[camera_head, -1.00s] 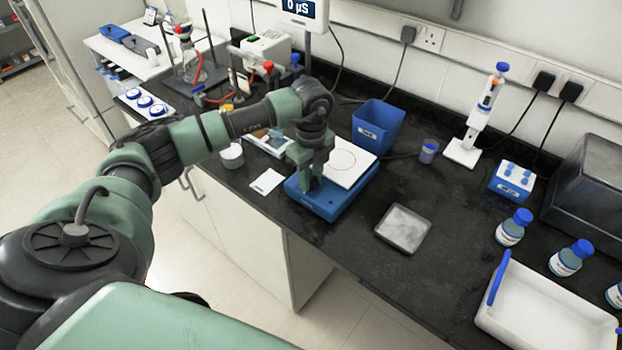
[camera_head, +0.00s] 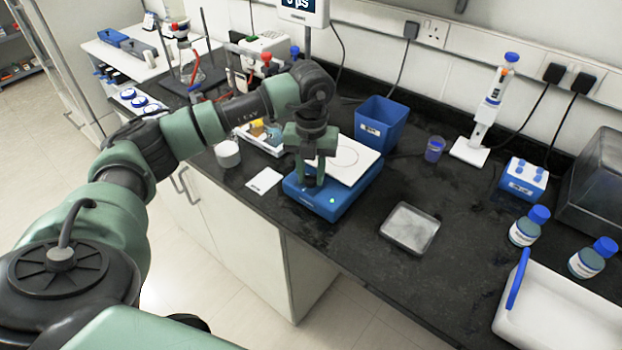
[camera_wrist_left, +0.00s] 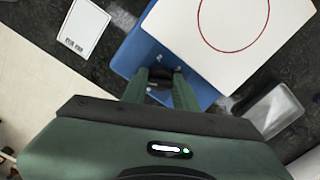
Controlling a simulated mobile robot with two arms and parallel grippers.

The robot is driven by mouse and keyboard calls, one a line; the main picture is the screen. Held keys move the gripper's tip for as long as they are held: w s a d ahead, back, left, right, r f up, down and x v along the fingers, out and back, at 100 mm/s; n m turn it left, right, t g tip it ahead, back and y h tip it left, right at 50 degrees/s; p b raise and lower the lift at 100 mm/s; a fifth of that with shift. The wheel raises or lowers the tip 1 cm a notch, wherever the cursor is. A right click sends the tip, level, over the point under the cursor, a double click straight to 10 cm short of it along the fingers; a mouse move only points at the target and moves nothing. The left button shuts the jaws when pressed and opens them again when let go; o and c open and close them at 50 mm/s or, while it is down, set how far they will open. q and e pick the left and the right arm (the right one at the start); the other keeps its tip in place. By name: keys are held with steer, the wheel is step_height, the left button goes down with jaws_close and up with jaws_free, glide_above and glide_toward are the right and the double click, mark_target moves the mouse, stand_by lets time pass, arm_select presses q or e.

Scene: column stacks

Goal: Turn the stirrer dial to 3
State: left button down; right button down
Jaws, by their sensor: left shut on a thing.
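The stirrer is a blue box (camera_head: 333,203) with a white square top plate (camera_head: 352,163), on the black bench. A thin circle is drawn on the plate, red in the left wrist view. A small green light shows on its front face. My left gripper (camera_head: 316,182) points down over the front part of the stirrer. In the left wrist view my left gripper (camera_wrist_left: 160,78) is shut on a small dark dial (camera_wrist_left: 160,74) at the blue front of the stirrer. My right gripper is not in view.
A blue bin (camera_head: 380,124) stands behind the stirrer. A grey metal dish (camera_head: 410,228) lies to its right and a white card (camera_head: 264,181) to its left. Blue-capped bottles (camera_head: 528,226) and a white tray (camera_head: 560,310) are at the right.

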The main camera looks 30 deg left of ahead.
arm_select(q)
steer(key=m+b, duration=0.2)
steer(key=m, duration=0.1)
steer(key=shift+m, duration=0.4)
steer(key=m+b, duration=0.1)
steer(key=m, duration=0.2)
steer(key=shift+m+b, duration=0.3)
steer(key=shift+b, duration=0.05)
steer(key=m+b, duration=0.1)
steer(key=m, duration=0.2)
steer(key=shift+m, duration=0.3)
steer(key=m+b, duration=0.1)
steer(key=m, duration=0.2)
steer(key=shift+m+b, duration=0.3)
steer(key=shift+b, duration=0.1)
steer(key=m+b, duration=0.1)
steer(key=m, duration=0.2)
steer(key=shift+m, duration=0.3)
steer(key=m+b, duration=0.1)
steer(key=m, duration=0.2)
steer(key=shift+r+m, duration=0.1)
steer(key=shift+m, duration=0.2)
steer(key=m, duration=0.4)
steer(key=shift+b, duration=0.4)
steer(key=shift+m, duration=1.8)
steer(key=shift+r, duration=0.1)
